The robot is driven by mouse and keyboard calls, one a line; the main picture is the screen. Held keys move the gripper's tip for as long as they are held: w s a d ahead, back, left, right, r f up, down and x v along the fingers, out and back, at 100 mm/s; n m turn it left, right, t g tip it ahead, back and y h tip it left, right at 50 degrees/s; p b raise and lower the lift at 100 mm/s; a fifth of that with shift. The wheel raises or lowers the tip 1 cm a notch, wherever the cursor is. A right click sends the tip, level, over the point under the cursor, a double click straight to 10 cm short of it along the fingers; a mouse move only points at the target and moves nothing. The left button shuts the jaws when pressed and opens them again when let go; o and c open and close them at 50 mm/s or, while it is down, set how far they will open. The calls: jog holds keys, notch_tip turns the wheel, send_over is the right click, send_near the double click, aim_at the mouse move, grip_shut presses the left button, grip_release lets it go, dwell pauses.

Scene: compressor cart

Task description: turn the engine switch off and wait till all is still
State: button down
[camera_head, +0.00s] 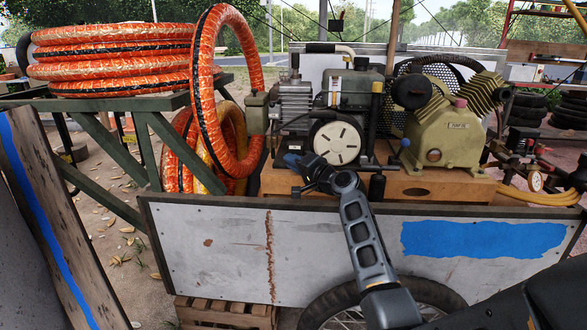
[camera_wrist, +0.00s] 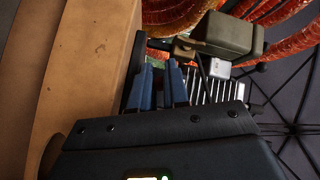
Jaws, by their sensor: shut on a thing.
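The engine (camera_head: 350,90) stands on the cart's wooden deck, with a round white recoil cover (camera_head: 337,143) on its front. My gripper (camera_head: 292,160) is at the engine's lower left, low in front of the finned part. In the wrist view my gripper (camera_wrist: 161,68) has its two blue fingers close together, shut on a small part at the engine. That part is hidden between the fingertips. The engine switch cannot be made out in either view, so its position cannot be told. Grey metal fins (camera_wrist: 215,90) show just beyond the fingers.
A green compressor (camera_head: 445,135) with a belt guard stands right of the engine. Orange hoses (camera_head: 110,50) lie coiled on a green frame at left, and one hangs near the engine. The cart's side board (camera_head: 230,245) runs below my arm. A brass-fitted gauge (camera_head: 536,180) is at right.

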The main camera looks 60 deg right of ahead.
jog(key=shift+s, duration=0.1)
jog(key=c, duration=1.2)
grip_release()
jog(key=v, duration=0.7)
jog(key=shift+s+p, duration=0.3)
jog(key=shift+s, duration=0.05)
jog(key=shift+a, duration=0.1)
